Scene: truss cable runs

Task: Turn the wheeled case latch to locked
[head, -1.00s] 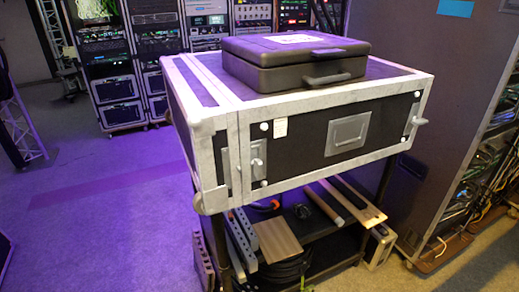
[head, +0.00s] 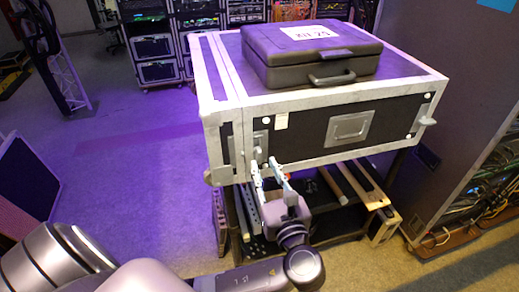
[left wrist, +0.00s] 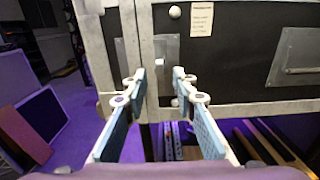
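The case (head: 310,135) is black with silver edges and stands on a dark frame; it also shows in the left wrist view (left wrist: 230,75). At the left of its front is a grey latch plate with a small pale handle (head: 258,153), also in the left wrist view (left wrist: 160,61). A second latch (head: 427,121) sticks out at the front's right end. My left gripper (head: 262,164) is open and empty, its fingers pointing at the left latch from just below and in front. In the left wrist view the fingertips (left wrist: 158,76) flank the line of the handle. My right gripper is out of view.
A black box with a carry handle (head: 310,60) lies on top of the case. Below, a shelf holds boards (head: 360,185) and cables. A tall rack (head: 450,100) stands close on the right. The purple-lit floor (head: 120,150) at left is mostly clear.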

